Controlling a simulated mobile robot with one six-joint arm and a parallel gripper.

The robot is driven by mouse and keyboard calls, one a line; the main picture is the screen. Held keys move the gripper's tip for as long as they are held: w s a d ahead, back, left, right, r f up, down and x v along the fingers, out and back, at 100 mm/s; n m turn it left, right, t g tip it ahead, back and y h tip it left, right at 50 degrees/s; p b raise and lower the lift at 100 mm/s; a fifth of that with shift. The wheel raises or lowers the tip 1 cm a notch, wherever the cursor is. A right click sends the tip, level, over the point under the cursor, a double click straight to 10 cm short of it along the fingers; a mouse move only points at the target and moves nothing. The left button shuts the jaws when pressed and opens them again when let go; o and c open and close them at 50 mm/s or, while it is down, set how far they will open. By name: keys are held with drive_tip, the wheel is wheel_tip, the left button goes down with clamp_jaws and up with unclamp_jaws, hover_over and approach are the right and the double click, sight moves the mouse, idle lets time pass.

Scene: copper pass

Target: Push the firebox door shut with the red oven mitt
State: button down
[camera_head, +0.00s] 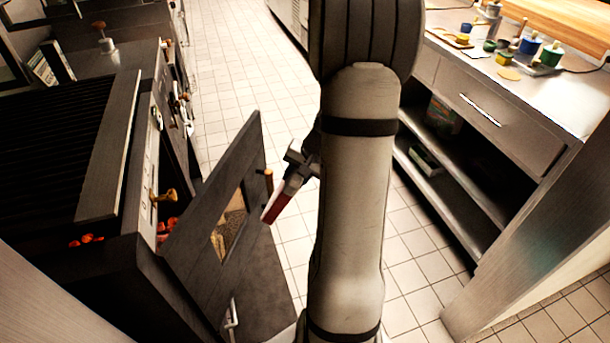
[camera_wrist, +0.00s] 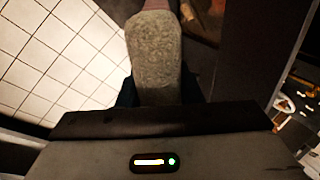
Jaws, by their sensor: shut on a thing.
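The firebox door (camera_head: 210,205) is a dark panel with a small window, standing open at an angle from the front of the dark grill unit at left. My gripper (camera_head: 291,178) is to the right of the door's free edge, shut on the red oven mitt (camera_head: 277,205). The mitt points down and left, close to the door; whether it touches cannot be told. In the wrist view the mitt (camera_wrist: 156,60) looks grey-brown and extends ahead from the jaws. My arm hides part of the floor.
Orange glowing coals (camera_head: 87,239) show in the grill unit (camera_head: 120,140). A counter (camera_head: 510,90) with a drawer, open shelves and several small pots stands at right. The tiled floor (camera_head: 235,55) is clear between them.

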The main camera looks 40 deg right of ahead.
drive_tip(key=shift+w+a+p, duration=0.45)
drive_tip(key=shift+w+a, duration=0.6)
drive_tip(key=shift+w, duration=0.15)
drive_tip(key=shift+w+a+p, duration=0.4)
drive_tip(key=shift+w+a, duration=0.6)
drive_tip(key=shift+w, duration=0.2)
drive_tip(key=shift+w+a, duration=1.65)
drive_tip(key=shift+w, duration=0.35)
drive_tip(key=shift+w+a+p, duration=0.3)
drive_tip(key=shift+w+a, duration=1.3)
drive_tip(key=shift+a, duration=0.25)
